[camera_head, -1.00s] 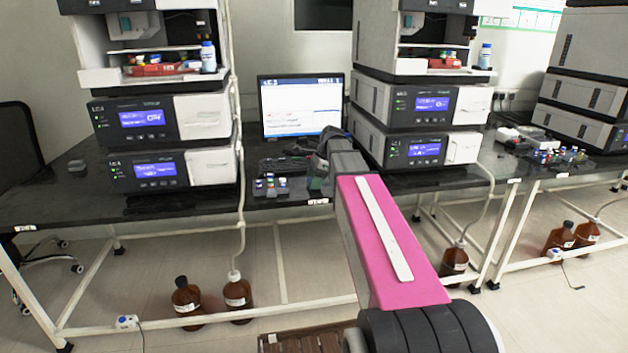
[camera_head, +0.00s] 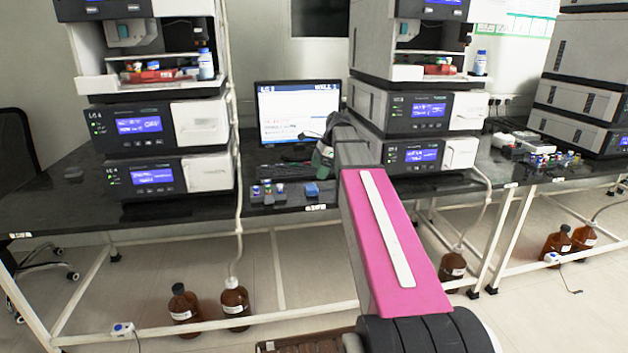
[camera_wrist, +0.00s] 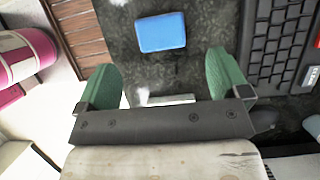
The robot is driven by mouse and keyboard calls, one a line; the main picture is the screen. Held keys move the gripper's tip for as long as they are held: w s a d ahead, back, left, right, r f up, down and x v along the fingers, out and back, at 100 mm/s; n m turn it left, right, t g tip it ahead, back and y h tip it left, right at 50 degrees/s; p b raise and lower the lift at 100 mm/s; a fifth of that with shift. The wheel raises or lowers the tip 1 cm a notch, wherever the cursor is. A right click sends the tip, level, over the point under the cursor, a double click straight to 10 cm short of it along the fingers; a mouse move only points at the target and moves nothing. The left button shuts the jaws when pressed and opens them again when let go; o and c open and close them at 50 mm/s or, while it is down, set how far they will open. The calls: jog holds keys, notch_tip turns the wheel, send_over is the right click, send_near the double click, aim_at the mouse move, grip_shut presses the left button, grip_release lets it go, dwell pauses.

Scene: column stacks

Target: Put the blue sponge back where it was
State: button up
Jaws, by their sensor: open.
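The blue sponge (camera_head: 312,189) lies on the dark bench top near its front edge, in front of the monitor. It also shows in the wrist view (camera_wrist: 162,32), flat and fully uncovered. My gripper (camera_wrist: 163,75) has green fingers spread wide with nothing between them. The sponge is beyond the fingertips in the wrist view, apart from both. In the head view my gripper (camera_head: 323,158) is above the bench, behind and slightly right of the sponge, partly hidden by my arm.
Several small vials (camera_head: 268,190) stand left of the sponge. A keyboard (camera_wrist: 278,42) is close to my gripper. Instrument stacks (camera_head: 150,150) rise on both sides of the monitor (camera_head: 298,112). Brown bottles (camera_head: 184,308) stand on the floor below.

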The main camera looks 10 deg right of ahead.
jog(key=v, duration=0.4)
jog(key=shift+d+r, duration=0.1)
jog(key=shift+r, duration=0.2)
